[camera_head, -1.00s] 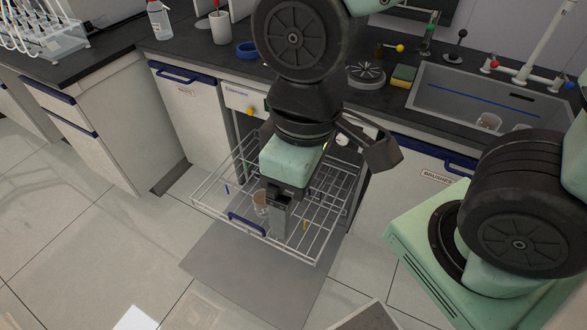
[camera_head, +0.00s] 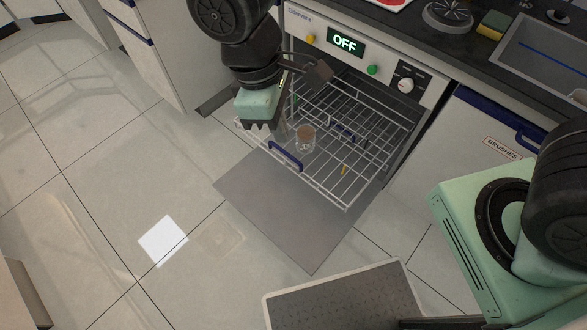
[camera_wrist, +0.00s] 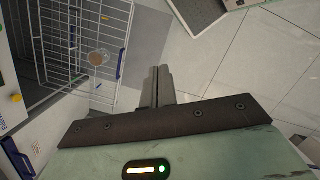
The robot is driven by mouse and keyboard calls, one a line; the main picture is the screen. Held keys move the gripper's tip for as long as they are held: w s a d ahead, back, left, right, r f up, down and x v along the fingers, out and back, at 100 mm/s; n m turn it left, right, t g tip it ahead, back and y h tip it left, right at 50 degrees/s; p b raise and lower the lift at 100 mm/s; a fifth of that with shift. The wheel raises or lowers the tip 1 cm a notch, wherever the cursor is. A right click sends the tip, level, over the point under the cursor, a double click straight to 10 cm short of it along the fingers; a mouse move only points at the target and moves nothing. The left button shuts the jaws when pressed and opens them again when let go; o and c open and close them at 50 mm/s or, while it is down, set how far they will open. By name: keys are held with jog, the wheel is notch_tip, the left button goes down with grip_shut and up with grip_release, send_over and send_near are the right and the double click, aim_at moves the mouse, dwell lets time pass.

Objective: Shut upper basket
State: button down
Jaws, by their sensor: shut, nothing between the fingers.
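The upper basket (camera_head: 345,200), a white wire rack, is pulled out of the dishwasher over its open grey door (camera_head: 290,230). A blue handle (camera_head: 285,157) is on its front edge. My gripper (camera_head: 281,137) is shut and empty, at the basket's front left corner, close to the handle in the head view. In the wrist view the shut fingers (camera_wrist: 159,75) are apart from the basket (camera_wrist: 75,20), to the right of its blue handle (camera_wrist: 120,62). A brownish glass (camera_head: 305,138) shows in the basket area, also in the wrist view (camera_wrist: 98,58).
The dishwasher panel (camera_head: 345,43) reads OFF. A second blue handle (camera_head: 342,132) shows deeper, through the wires. A cabinet marked BRUSHES (camera_head: 480,135) stands to the right. A grey perforated platform (camera_head: 345,300) is at the bottom. The floor (camera_head: 130,180) to the left is clear.

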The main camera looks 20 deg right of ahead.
jog(key=w+a+f+n+h+b, duration=0.1)
jog(key=w+a+f+n+h, duration=0.1)
jog(key=f, duration=0.5)
jog(key=w+a+f+n+h+b, duration=0.1)
jog(key=w+a+f+n+b, duration=0.15)
jog(key=f, duration=0.45)
jog(key=n+t+h+b, duration=0.1)
jog(key=n+t+h, duration=0.3)
jog(key=n+t, duration=0.1)
send_near(299, 169)
jog(key=x, duration=0.4)
jog(key=shift+w+d+f+y, duration=0.25)
jog(key=shift+d+f+y, duration=0.1)
jog(key=shift+d, duration=0.3)
